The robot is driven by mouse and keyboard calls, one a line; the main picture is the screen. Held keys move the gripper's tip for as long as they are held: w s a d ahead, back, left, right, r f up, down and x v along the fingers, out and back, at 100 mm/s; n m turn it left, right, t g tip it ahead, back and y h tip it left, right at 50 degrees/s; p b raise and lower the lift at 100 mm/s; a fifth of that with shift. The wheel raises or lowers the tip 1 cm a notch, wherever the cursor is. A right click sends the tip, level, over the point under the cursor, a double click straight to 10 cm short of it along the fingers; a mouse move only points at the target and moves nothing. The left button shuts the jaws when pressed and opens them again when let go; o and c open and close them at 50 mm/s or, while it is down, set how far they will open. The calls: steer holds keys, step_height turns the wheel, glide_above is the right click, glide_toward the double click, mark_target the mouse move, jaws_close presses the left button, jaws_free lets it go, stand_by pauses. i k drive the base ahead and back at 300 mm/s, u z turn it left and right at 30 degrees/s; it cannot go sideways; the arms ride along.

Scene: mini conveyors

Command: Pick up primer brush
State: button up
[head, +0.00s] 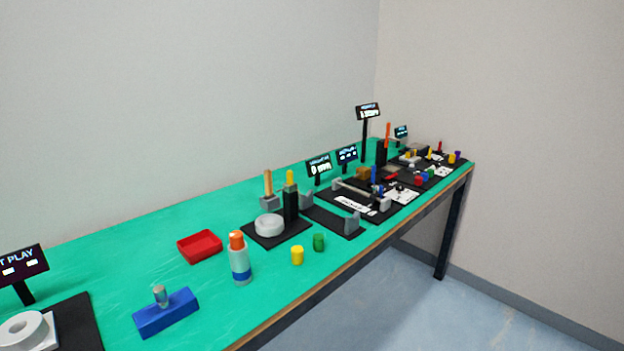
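No thing in view is clearly labelled as the primer brush. An upright tan-orange handle (268,182) stands in a small grey block (270,202) on the green table and may be the brush; any bristles are not visible. Beside it on the right, a yellow-topped handle (290,178) stands in a black upright holder (291,205). Nothing is seen holding either handle. My gripper is not in view.
The long green table (110,245) runs along the wall. A red tray (200,246), a grey bottle with orange cap (240,262), a blue block (166,313), a yellow cylinder (297,255) and a green cylinder (319,242) stand nearer. Black station mats crowd the far end.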

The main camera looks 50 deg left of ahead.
mark_target(269, 194)
steer(key=u, duration=0.2)
steer(key=i, duration=1.35)
steer(key=u, duration=1.45)
steer(key=i, duration=0.85)
steer(key=u, duration=0.85)
steer(key=i, duration=0.2)
steer(key=u, duration=0.25)
